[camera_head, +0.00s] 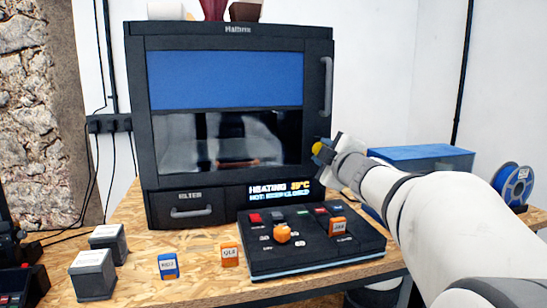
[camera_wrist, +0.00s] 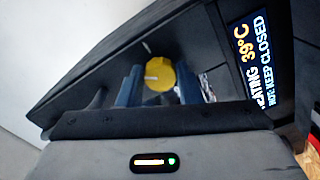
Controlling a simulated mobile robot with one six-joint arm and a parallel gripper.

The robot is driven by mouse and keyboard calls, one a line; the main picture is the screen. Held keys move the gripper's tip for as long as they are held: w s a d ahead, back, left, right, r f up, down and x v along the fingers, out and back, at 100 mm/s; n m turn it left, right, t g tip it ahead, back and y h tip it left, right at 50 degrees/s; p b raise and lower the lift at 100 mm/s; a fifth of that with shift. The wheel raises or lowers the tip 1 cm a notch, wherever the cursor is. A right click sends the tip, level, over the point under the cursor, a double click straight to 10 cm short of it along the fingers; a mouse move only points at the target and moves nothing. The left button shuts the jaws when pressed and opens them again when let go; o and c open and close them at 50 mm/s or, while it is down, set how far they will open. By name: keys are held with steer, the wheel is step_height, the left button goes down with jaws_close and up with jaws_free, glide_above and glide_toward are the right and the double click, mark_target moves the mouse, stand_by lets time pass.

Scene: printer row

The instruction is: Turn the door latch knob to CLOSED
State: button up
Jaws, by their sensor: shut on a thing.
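The yellow door latch knob (camera_head: 317,147) is on the right side of the dark printer's front, beside the door (camera_head: 225,80). My gripper (camera_head: 323,152) reaches it from the right. In the wrist view the round yellow knob (camera_wrist: 160,76) sits between the two blue fingers of my gripper (camera_wrist: 160,84), which is shut on it. A pale pointer mark shows on the knob's face. The lettering around the knob is hidden or too small to read. The door looks shut, with its grey handle (camera_head: 326,86) at the upper right.
The display (camera_head: 279,190) reads heating, 39°C, hot, keep closed. A control panel (camera_head: 315,245) with an orange knob and buttons stands in front. Small labelled blocks (camera_head: 168,265) and grey boxes (camera_head: 93,273) stand at left. A blue-topped box (camera_head: 420,153) and a blue spool (camera_head: 515,184) are at right.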

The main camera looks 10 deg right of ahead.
steer(key=shift+n+b, duration=1.55)
steer(key=shift+n, duration=2.25)
steer(key=o, duration=1)
steer(key=s+p, duration=0.1)
steer(key=s, duration=0.6)
steer(key=shift+s, duration=0.4)
